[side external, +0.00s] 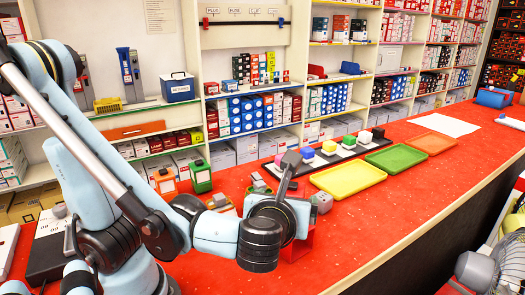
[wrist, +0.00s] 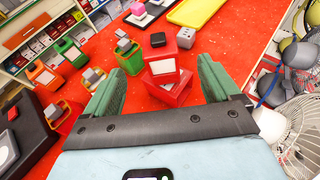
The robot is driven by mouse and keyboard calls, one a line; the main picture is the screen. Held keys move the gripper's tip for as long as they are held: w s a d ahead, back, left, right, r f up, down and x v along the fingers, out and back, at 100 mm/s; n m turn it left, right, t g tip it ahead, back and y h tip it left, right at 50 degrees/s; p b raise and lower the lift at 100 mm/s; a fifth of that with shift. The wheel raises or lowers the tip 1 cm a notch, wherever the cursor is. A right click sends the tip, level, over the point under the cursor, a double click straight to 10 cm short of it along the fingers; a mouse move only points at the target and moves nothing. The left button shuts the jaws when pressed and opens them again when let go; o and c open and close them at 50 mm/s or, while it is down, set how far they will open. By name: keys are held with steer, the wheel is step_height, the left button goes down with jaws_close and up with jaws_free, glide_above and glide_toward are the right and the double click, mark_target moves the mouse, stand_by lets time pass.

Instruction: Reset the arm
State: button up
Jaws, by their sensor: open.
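My gripper (wrist: 160,76) shows in the wrist view with its two green fingers spread wide apart. A red box (wrist: 166,88) with a pale label stands ahead, in the space between the fingers as seen from the wrist; I cannot tell how far off it is. Nothing is seen clamped. In the side external view my arm bends down over the red counter (side external: 410,185), and my wrist hides most of the fingers. Part of the red box (side external: 300,246) shows below my wrist there.
Small green and orange bins (side external: 201,178) stand left of my gripper. A yellow tray (side external: 348,181), a green tray (side external: 396,159) and an orange tray (side external: 430,143) lie to the right, before a row of coloured blocks. Stocked shelves stand behind. The counter's right front is clear.

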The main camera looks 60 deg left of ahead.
steer(key=x, duration=1.1)
steer(key=shift+w+a+f, duration=0.15)
steer(key=shift+w+a, duration=0.05)
steer(key=shift+w+a+f, duration=0.1)
steer(key=shift+a+f, duration=0.05)
steer(key=shift+f, duration=0.1)
steer(key=shift+r, duration=2.25)
steer(key=s+d+r, duration=0.5)
steer(key=d+r, duration=0.2)
steer(key=d, duration=0.4)
steer(key=n+g+y, duration=0.2)
steer(key=n+g, duration=0.1)
glide_above(291, 192)
steer(key=w+d, duration=0.1)
steer(key=w, duration=0.2)
steer(key=shift+s+f, duration=0.25)
steer(key=shift+f, duration=0.45)
steer(key=w+a+f+n+g+y, duration=0.1)
steer(key=w+a+f+n+g, duration=0.1)
steer(key=a, duration=0.8)
steer(key=shift+w+n+g, duration=0.3)
steer(key=shift+w, duration=0.4)
